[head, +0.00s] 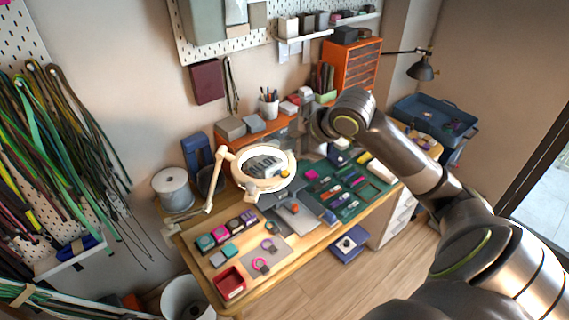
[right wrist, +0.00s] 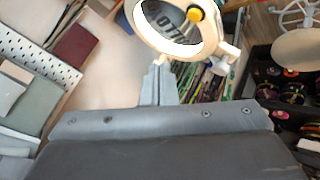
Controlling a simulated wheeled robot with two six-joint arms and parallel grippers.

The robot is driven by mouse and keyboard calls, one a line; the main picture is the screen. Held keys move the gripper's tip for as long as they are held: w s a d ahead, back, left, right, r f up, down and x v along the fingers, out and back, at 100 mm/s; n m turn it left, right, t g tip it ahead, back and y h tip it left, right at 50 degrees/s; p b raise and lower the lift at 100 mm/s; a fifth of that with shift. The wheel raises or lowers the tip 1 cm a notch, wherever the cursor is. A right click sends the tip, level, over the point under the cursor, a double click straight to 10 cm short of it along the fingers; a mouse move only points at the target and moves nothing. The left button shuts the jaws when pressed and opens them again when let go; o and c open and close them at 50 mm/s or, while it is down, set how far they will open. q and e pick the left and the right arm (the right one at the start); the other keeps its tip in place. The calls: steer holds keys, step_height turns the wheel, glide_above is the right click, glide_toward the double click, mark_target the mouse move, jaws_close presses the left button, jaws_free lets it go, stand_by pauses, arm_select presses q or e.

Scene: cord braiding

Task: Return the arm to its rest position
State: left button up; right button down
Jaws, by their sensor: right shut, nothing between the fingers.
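My right arm comes in from the right in the head view and bends over the back of the workbench (head: 292,252). Its right gripper (right wrist: 158,84) shows in the right wrist view as two grey fingers pressed together with nothing between them. The lamp's white ring also shows just beyond the fingertips in the right wrist view (right wrist: 176,46); I cannot tell how large the gap is. My left gripper is not in view.
A green cutting mat (head: 375,192), a red tray (head: 230,283) and small boxes occupy the bench. A white spool (head: 172,188) stands at its left. Orange drawers (head: 352,65) stand behind. Hanging cords (head: 75,150) fill the left wall.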

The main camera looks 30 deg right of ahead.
stand_by(0.4)
steer(key=s+a+f+m+g+h, duration=0.1)
steer(key=s+f+m, duration=0.1)
steer(key=s+f, duration=0.45)
steer(key=s+a+f+m+g, duration=0.1)
steer(key=s+f+m, duration=0.2)
steer(key=f, duration=0.6)
steer(key=s+f+m+g+h, duration=0.1)
steer(key=s+f+m, duration=0.2)
steer(key=s, duration=0.4)
steer(key=s+a+f+m+g+h, duration=0.1)
steer(key=s+f+m, duration=0.15)
steer(key=s, duration=0.35)
steer(key=s+f+m+g+h, duration=0.1)
steer(key=s+f+m, duration=0.25)
steer(key=s, duration=0.35)
step_height(320, 180, down, 33)
steer(key=d+n+g+b, duration=0.1)
steer(key=d+b, duration=0.1)
steer(key=b, duration=0.6)
steer(key=s+a+f+b, duration=0.1)
steer(key=s+f+b, duration=0.2)
steer(key=s+f, duration=0.4)
steer(key=s+f+g+b, duration=0.1)
steer(key=s+f+b, duration=0.2)
steer(key=s+f, duration=0.4)
step_height(320, 180, down, 7)
steer(key=shift+s+a+f+g, duration=0.15)
steer(key=shift+s+a+g, duration=0.15)
steer(key=shift+a, duration=0.1)
